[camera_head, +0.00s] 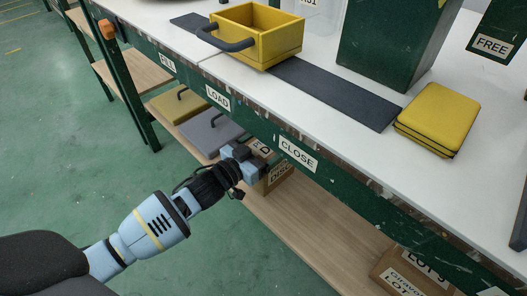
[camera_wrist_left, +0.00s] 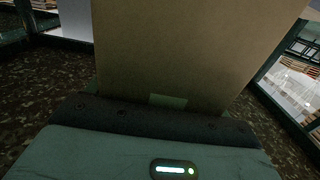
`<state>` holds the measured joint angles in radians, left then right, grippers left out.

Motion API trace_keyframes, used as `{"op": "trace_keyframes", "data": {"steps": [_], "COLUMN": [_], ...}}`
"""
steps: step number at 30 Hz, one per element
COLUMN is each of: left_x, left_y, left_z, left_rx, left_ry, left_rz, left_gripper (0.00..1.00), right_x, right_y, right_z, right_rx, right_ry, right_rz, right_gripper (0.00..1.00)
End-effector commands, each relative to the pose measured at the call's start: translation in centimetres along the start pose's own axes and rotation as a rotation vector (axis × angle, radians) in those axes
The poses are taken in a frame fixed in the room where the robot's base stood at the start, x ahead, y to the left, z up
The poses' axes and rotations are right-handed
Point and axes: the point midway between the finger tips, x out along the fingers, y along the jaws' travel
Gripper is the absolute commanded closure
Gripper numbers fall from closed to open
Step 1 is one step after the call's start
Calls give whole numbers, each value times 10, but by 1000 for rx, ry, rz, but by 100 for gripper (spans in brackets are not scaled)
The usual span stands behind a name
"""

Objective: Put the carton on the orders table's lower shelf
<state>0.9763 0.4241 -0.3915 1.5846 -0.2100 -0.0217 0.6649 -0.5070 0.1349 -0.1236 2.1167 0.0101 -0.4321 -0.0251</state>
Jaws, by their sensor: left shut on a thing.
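A brown carton (camera_head: 277,178) with printed white labels is at the lower wooden shelf (camera_head: 305,240) of the long table, under the CLOSE sign. My left gripper (camera_head: 252,166) reaches in below the table's green front rail and is shut on the carton, hiding part of it. In the left wrist view the carton (camera_wrist_left: 185,50) fills the middle, held against the gripper. I cannot tell whether the carton's base touches the shelf. My right gripper is not in view.
Another carton (camera_head: 405,272) marked LOT stands further right on the shelf; bare board lies between. Grey (camera_head: 210,132) and yellow (camera_head: 176,104) cases lie left of my gripper. The tabletop holds a yellow open box (camera_head: 262,42) and a yellow closed case (camera_head: 438,115). The green rail (camera_head: 330,178) overhangs the shelf.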

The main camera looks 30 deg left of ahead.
Motion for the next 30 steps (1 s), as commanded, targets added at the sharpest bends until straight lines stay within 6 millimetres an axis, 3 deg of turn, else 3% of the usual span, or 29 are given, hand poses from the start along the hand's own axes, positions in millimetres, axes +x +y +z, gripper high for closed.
{"op": "trace_keyframes", "data": {"steps": [15, 21, 30], "left_x": [12, 11, 11], "left_y": [-26, -23, -23], "left_z": [1, 32, 34], "left_rx": [3, -4, 0], "left_ry": [4, 3, 6], "left_rz": [-1, 2, 2], "left_gripper": [90, 90, 90], "right_x": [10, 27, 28], "right_y": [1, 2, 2], "right_z": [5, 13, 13], "right_rx": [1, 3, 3], "right_ry": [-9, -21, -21], "right_rz": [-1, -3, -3], "right_gripper": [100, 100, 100]}}
